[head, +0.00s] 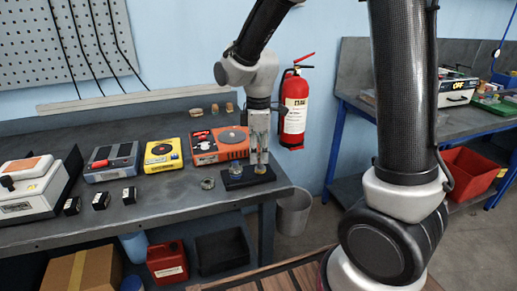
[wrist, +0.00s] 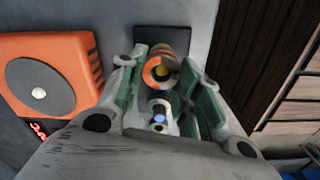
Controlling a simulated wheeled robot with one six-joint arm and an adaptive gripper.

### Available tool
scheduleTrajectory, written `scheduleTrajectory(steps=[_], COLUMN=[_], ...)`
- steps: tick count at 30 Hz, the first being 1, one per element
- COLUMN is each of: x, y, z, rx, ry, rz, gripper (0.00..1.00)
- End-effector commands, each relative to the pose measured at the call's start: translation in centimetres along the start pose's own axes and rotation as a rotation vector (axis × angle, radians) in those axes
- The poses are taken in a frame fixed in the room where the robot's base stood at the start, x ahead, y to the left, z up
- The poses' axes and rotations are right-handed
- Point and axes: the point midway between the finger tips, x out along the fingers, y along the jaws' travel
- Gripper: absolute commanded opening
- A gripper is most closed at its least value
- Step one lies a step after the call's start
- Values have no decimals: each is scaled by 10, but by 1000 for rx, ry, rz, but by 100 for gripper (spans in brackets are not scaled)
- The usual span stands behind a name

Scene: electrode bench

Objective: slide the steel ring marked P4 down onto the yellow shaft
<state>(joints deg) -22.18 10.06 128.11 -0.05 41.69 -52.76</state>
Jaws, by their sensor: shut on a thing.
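My gripper (head: 260,158) points down over the right part of a small black base (head: 235,184) on the bench. In the wrist view, its fingers (wrist: 161,88) are shut on a ring (wrist: 149,73), with an orange and grey rim. Its P4 mark cannot be read. Yellow, apparently the yellow shaft (wrist: 162,72), shows in the ring's opening. I cannot tell whether the ring is around the shaft or just above it. In the wrist view, a second post (wrist: 158,117), with a blue spot, shows nearer the camera. The head view shows a post (head: 235,169) on the base's left part.
A loose ring (head: 207,183) lies left of the base. An orange device (head: 205,146) stands close behind, with a yellow one (head: 162,155) further left. Several small pieces (head: 214,109) sit at the back. The bench's right edge is close to the base.

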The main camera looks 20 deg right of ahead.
Motion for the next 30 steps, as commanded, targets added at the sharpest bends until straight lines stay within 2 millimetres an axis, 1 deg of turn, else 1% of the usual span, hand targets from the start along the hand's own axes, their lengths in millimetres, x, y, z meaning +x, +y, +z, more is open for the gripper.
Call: scheduleTrajectory(steps=[6, 15, 16, 19, 20, 26, 27, 30], x=[7, 8, 8, 8, 8, 8, 8, 8], y=[0, 0, 0, 0, 0, 0, 0, 0], z=[0, 0, 0, 0, 0, 0, 0, 0], rx=[0, 0, 0, 0, 0, 0, 0, 0], ry=[-1, -1, -1, 0, 0, 0, -1, -1], rz=[-1, -1, -1, -1, -1, -1, -1, -1], gripper=[3, 3, 38, 56, 59, 59, 61, 77])
